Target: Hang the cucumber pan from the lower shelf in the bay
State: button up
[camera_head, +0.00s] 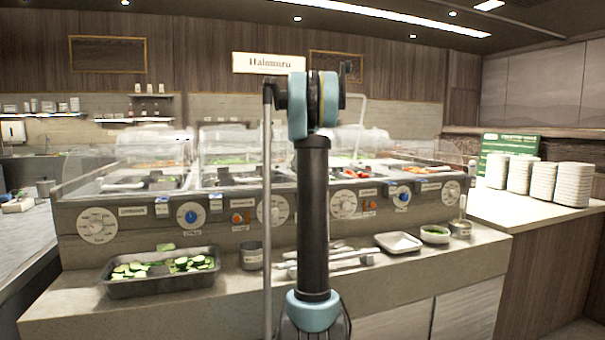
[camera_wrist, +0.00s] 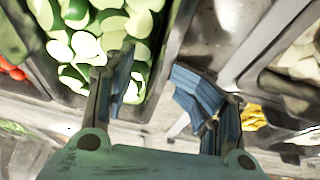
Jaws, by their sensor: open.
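A dark rectangular pan (camera_head: 160,289) with cucumber slices stands on the front counter ledge at the left in the head view. In the wrist view, a dark container (camera_wrist: 172,45) holds green and pale slices at the upper left; I cannot tell whether it is the same pan. My gripper (camera_wrist: 160,85) is open and empty. Its left finger overlaps the slices in the picture and its right finger lies beyond the container's edge. Contact cannot be told. The head view does not show the gripper clearly, as my arm stands in the middle.
Clear covers (camera_head: 150,147) stand over the food wells behind the knob panel. Plate stacks (camera_head: 572,184) stand at right. Wrist-view neighbours hold red, white and yellow food.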

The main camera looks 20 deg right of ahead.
jog(key=shift+s+d+r, duration=0.15)
jog(key=shift+s+r, duration=0.05)
jog(key=shift+r, duration=0.1)
jog(key=v, duration=1.1)
jog(key=shift+s+r, duration=0.2)
jog(key=shift+r, duration=0.15)
